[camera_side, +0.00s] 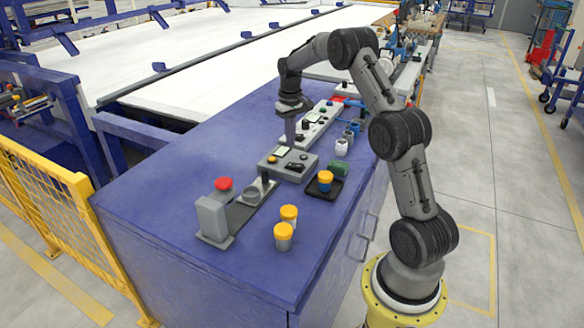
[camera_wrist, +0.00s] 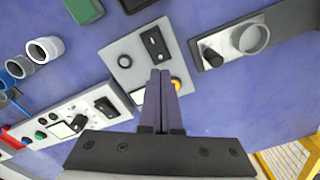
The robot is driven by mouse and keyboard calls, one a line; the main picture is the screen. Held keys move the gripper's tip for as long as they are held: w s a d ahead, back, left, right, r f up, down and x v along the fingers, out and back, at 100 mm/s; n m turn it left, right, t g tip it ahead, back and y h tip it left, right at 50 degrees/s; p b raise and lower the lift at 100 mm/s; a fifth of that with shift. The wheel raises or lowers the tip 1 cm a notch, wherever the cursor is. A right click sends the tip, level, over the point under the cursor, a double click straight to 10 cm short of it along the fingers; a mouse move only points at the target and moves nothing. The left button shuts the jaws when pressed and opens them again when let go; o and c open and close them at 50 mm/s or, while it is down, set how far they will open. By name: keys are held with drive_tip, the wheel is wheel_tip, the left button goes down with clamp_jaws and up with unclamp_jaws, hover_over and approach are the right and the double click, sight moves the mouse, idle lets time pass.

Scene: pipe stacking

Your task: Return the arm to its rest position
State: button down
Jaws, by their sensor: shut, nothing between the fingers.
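My gripper (camera_side: 291,138) is above the blue workbench (camera_side: 160,190), over a grey control box (camera_side: 287,163). In the wrist view my gripper's two fingers (camera_wrist: 161,75) are pressed together with nothing between them, in front of the control box (camera_wrist: 142,62). Several short pipe pieces stand on the bench to the right of the gripper in the side view, among them a white one (camera_side: 342,147). In the wrist view the pipe pieces, such as a white one (camera_wrist: 46,48), are at the left. The height of the fingertips above the box is hard to tell.
Two yellow-capped containers (camera_side: 289,215) are near the front edge. A black tray (camera_side: 326,190) holds a yellow and blue piece. A green block (camera_side: 339,168) lies behind it. The bench's left part is clear.

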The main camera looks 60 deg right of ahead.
drive_tip(key=w+a+r+n+t, duration=0.1)
drive_tip(key=w+a+r, duration=0.2)
drive_tip(key=a+r, duration=0.35)
drive_tip(key=s+a+r+n+t+h, duration=0.1)
drive_tip(key=s+a+r+n+t, duration=0.1)
drive_tip(key=s+a+r, duration=0.4)
drive_tip(key=s+a+r+n+t, duration=0.1)
drive_tip(key=s+a+r, duration=0.1)
drive_tip(key=a+r, duration=0.75)
drive_tip(key=s+a+r+n+t, duration=0.1)
drive_tip(key=s+a+r, duration=0.1)
drive_tip(key=s+a, duration=0.3)
drive_tip(key=s+a+f, duration=0.2)
drive_tip(key=s+f, duration=0.2)
drive_tip(key=s, duration=0.4)
drive_tip(key=s+a+f+n+y, duration=0.1)
drive_tip(key=s+a+f, duration=0.1)
drive_tip(key=s+f, duration=0.3)
drive_tip(key=s, duration=0.3)
drive_tip(key=shift+s+a+f+t, duration=0.2)
drive_tip(key=shift+a+t, duration=0.1)
drive_tip(key=shift+a, duration=0.1)
